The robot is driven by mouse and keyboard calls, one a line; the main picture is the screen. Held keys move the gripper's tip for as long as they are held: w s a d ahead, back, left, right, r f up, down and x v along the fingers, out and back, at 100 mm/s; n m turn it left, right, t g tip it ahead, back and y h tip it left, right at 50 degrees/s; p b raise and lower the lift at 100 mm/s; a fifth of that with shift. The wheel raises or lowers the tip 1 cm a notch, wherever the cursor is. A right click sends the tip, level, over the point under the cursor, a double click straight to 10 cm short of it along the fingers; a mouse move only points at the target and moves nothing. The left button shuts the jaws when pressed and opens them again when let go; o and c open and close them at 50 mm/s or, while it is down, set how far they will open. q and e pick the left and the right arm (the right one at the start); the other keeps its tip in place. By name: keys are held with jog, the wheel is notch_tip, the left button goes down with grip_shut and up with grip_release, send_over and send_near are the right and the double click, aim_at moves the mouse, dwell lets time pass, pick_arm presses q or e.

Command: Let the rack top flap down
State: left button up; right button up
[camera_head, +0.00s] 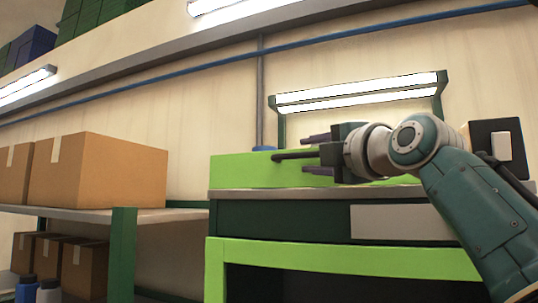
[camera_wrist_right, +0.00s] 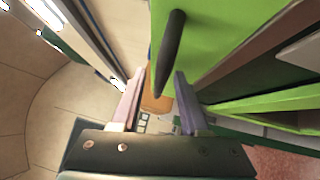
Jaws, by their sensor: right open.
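The rack's lime green top flap (camera_head: 240,172) shows as a long upright face above the grey rack edge (camera_head: 232,194). A dark bar handle (camera_head: 288,155) sticks out along it, and it also shows in the right wrist view (camera_wrist_right: 170,52) against the green panel. My right gripper (camera_head: 312,155) is open in front of the flap, fingers pointing left. My left gripper is out of view.
Cardboard boxes (camera_head: 98,172) stand on a shelf (camera_head: 170,214) at left, with more boxes and bottles below. A lit lamp (camera_head: 358,92) hangs above the rack. A dark wall box (camera_head: 496,143) is at right. A lime green frame (camera_head: 340,256) fronts the rack below.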

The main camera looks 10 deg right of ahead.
grip_shut()
dwell(1.4)
